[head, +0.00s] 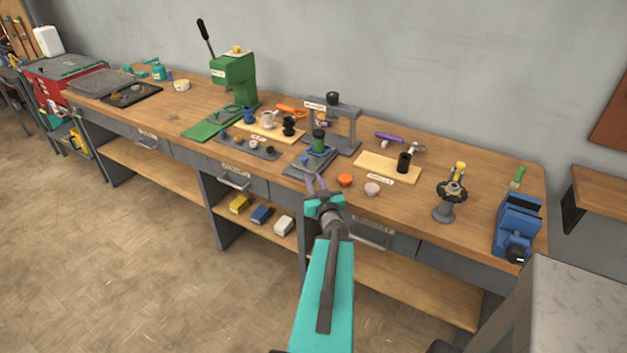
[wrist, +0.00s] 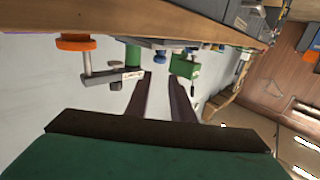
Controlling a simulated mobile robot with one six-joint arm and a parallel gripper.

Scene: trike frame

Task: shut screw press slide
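The grey screw press (head: 345,106) stands on the workbench, with a label on its top beam and a dark knob above. Its grey slide (head: 298,165) sticks out in front of the frame, toward the bench's front edge. A green cylinder (head: 319,140) on a blue piece stands on the slide. My gripper (head: 316,178) is open and empty near the front edge, just in front of the slide; whether it touches is unclear. In the wrist view, which is upside down, the two dark fingers (wrist: 161,77) are apart, with the press's labelled beam (wrist: 122,77) beside them.
An orange cap (head: 345,180) and a whitish cap (head: 372,189) lie right of the slide. A grey tray with small parts (head: 240,148) lies left. A green lever press (head: 233,78) stands behind left. A blue vise (head: 515,225) is at the right end.

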